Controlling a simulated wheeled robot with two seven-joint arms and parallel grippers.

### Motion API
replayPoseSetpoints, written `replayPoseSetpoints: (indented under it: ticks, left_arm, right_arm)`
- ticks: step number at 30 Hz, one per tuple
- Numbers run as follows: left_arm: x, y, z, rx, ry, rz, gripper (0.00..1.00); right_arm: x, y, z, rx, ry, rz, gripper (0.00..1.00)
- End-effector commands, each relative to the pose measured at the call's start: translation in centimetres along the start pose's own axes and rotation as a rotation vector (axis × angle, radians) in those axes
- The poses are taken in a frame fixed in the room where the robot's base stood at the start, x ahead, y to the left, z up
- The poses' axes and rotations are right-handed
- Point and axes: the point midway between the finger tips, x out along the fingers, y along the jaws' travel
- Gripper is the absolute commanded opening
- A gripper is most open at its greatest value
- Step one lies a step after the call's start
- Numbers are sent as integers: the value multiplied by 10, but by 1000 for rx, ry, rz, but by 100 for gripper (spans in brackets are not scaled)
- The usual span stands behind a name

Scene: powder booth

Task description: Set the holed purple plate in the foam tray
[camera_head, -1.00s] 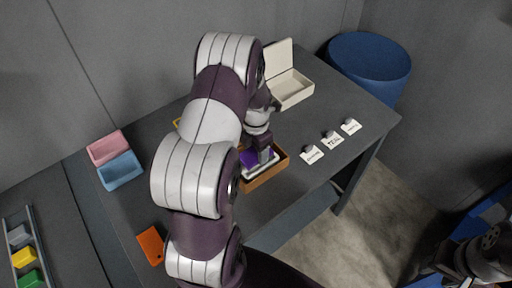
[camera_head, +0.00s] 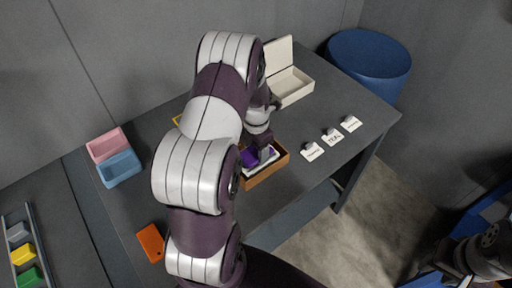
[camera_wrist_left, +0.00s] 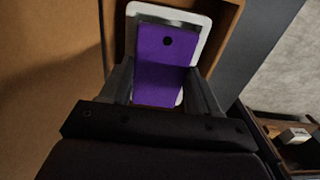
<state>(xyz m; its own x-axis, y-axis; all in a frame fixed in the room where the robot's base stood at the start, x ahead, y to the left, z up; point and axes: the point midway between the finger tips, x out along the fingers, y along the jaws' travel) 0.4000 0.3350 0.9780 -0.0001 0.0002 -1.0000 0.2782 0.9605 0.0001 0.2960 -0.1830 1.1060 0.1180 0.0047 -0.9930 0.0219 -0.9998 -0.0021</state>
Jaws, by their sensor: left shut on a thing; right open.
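The purple plate (camera_wrist_left: 163,62) has one round hole near its far end in the left wrist view. My left gripper (camera_wrist_left: 162,92) is shut on it, a finger on each side. The white foam tray (camera_wrist_left: 205,20) shows around and behind the plate, inside a brown box (camera_wrist_left: 229,28). The plate overlaps the tray; I cannot tell whether it touches the tray's bottom. In the head view, my left gripper (camera_head: 265,153) is over the box (camera_head: 272,174), with the plate (camera_head: 250,157) partly hidden. My right gripper (camera_head: 445,268) is open at the lower right, away from the table.
An open cream box (camera_head: 290,88) stands at the back. Several white label cards (camera_head: 332,138) stand to the right. Pink (camera_head: 106,146) and blue (camera_head: 120,169) bins and an orange plate (camera_head: 151,243) lie left. My left arm hides the table's middle.

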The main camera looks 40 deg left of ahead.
Motion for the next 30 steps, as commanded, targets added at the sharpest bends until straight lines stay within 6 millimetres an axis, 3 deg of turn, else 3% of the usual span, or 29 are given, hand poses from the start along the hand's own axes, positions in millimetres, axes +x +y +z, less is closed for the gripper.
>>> replayPoseSetpoints:
  ticks: [26, 27, 29, 30]
  left_arm:
    - [4, 0, -1, 0, -1, 0, 24]
    - [4, 0, -1, 0, -1, 0, 68]
    - [4, 0, -1, 0, 0, 0, 87]
    - [4, 0, -1, 0, 0, 0, 91]
  right_arm:
    - [-2, 0, 0, 0, 0, 0, 43]
    - [-2, 0, 0, 0, 0, 0, 43]
    - [-2, 0, 0, 0, 0, 0, 43]
    - [-2, 0, 0, 0, 0, 0, 43]
